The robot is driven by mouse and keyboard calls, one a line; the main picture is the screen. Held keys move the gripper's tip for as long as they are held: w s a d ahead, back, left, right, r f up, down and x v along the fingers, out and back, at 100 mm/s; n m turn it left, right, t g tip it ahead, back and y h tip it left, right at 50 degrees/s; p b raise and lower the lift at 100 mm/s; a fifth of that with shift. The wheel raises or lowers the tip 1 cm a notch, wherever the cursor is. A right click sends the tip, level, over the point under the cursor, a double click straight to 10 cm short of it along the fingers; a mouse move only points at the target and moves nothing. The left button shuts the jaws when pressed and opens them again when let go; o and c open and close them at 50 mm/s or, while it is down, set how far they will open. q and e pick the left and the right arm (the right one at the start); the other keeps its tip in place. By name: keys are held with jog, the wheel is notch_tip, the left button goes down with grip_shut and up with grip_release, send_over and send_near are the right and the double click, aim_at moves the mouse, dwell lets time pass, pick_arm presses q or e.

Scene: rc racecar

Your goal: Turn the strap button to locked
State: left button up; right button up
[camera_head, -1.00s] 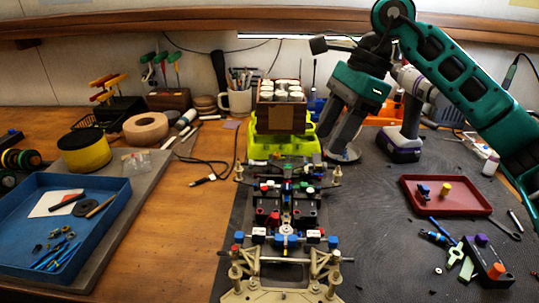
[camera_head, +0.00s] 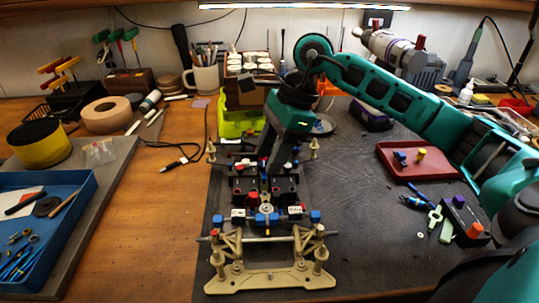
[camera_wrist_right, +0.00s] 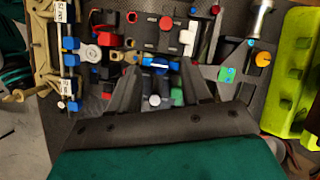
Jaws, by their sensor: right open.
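The racecar chassis (camera_head: 270,281) lies on the dark mat with its beige suspension end toward me, and fills the upper part of the right wrist view (camera_wrist_right: 42,60). It carries blue, red, black and white small parts. My right gripper (camera_head: 264,172) points down over the middle of the chassis. In the right wrist view its two fingers (camera_wrist_right: 160,72) are apart, with a small blue and white bar-shaped part (camera_wrist_right: 158,63) between their tips. I cannot tell whether this is the strap button, or whether the fingers touch it. My left gripper is not in view.
A red tray (camera_head: 402,174), loose tools and a dark block (camera_head: 462,217) lie on the right. A blue tray (camera_head: 80,205) is at left. The wood between is mostly clear.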

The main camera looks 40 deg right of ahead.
jog(key=shift+a+f, duration=0.15)
jog(key=shift+f, duration=0.2)
jog(key=shift+c, duration=0.2)
grip_shut()
